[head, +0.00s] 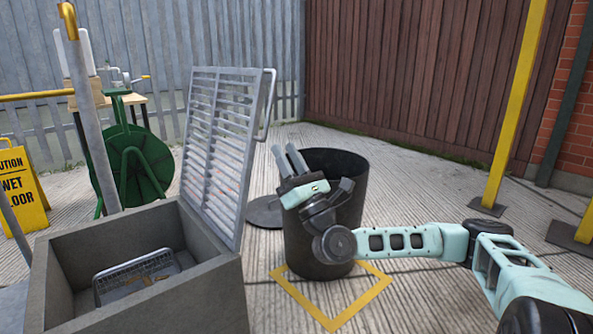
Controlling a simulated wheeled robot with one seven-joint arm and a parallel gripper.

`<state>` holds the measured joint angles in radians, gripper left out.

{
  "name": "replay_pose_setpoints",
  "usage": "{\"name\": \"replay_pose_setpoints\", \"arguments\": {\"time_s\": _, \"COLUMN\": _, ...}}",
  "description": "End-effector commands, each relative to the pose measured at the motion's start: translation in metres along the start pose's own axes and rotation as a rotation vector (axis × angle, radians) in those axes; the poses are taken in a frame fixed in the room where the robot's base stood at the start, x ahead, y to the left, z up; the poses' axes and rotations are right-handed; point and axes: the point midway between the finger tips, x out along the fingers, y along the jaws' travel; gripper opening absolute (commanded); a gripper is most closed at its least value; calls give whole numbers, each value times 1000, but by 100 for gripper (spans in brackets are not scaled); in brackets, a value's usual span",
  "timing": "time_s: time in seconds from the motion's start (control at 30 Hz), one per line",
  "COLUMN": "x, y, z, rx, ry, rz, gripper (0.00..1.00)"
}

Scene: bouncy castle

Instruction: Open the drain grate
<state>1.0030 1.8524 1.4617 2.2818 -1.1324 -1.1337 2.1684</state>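The drain grate (221,139) is a grey slatted metal panel with a loop handle (268,105) on its right edge. It stands raised, close to upright, at the right side of the grey drain box (219,296), whose top is uncovered. My gripper (284,152) is to the right of the grate, a little apart from the handle in the picture. Its two fingers point up and to the left with a narrow gap between them, and nothing shows between them.
A wire basket (121,287) sits inside the box. A dark bin (350,190) stands behind my gripper, within a yellow floor outline (333,325). A green hose reel (137,160) and yellow wet-floor sign (24,195) are at left. Yellow posts (515,105) stand at right.

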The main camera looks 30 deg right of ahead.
Motion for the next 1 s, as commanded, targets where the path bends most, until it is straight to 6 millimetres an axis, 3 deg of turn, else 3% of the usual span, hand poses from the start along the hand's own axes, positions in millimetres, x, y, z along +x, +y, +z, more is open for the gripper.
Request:
{"name": "replay_pose_setpoints", "arguments": {"time_s": 0.1, "x": -22, "y": -1, "z": 0, "rx": 2, "ry": 2, "rz": -3, "gripper": 32}}
{"name": "replay_pose_setpoints", "arguments": {"time_s": 0.3, "x": -41, "y": 0, "z": 0, "rx": 0, "ry": 1, "rz": -1, "gripper": 32}}
{"name": "replay_pose_setpoints", "arguments": {"time_s": 0.87, "x": -44, "y": 0, "z": 0, "rx": 0, "ry": 1, "rz": 0, "gripper": 32}}
{"name": "replay_pose_setpoints", "arguments": {"time_s": 1.0, "x": -43, "y": 20, "z": -11, "rx": -27, "ry": 51, "rz": 64, "gripper": 32}}
